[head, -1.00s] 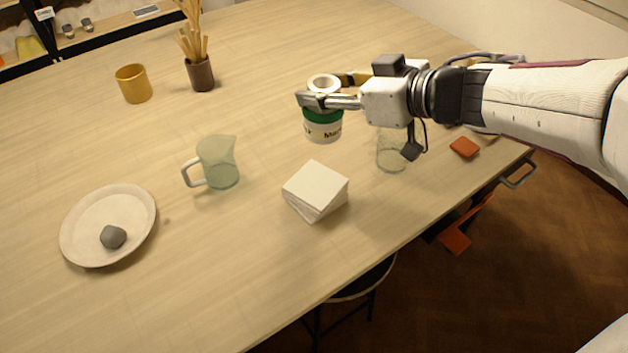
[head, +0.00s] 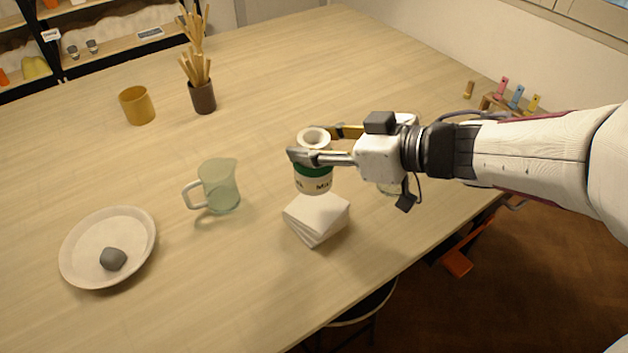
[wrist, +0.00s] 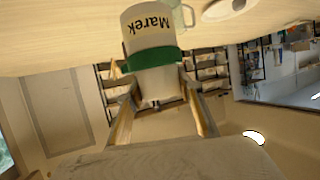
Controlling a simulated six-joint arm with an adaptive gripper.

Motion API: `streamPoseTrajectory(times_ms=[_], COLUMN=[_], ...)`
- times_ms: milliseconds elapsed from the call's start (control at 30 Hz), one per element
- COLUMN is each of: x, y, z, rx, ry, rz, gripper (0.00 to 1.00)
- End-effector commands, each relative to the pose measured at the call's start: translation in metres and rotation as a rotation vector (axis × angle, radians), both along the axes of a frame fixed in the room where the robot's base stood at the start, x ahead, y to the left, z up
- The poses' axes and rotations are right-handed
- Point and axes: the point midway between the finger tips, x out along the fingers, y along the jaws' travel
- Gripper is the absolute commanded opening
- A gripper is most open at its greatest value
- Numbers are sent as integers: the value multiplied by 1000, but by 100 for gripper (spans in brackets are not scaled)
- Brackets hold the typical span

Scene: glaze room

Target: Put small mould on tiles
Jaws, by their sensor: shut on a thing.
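The small mould (head: 313,185) is white with a green band and dark lettering; its ring-shaped top faces up. My gripper (head: 315,145) is shut on it near the top and holds it upright. The tiles (head: 318,220) are a stack of white squares, slightly fanned, on the table. In the head view the mould's lower end overlaps the far edge of the stack's top; whether it touches is unclear. In the wrist view the mould (wrist: 148,32) shows the word "Marek" upside down, with the fingers (wrist: 160,112) on either side of its far end.
A glass jug (head: 220,188) stands left of the tiles. A plate (head: 85,235) with a grey lump (head: 112,259) lies farther left. A yellow cup (head: 138,107) and a pot of sticks (head: 203,96) stand behind. A clear glass (head: 390,187) is partly hidden under my arm.

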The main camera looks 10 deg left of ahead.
Motion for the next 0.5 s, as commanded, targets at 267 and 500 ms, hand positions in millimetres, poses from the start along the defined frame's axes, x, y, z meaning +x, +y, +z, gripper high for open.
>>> streamPoseTrajectory(times_ms=[267, 500], x=[0, 0], y=[0, 0], z=[-33, -41], rx=[2, 2], ry=[2, -1], rz=[-1, 0], gripper=[0, 0])
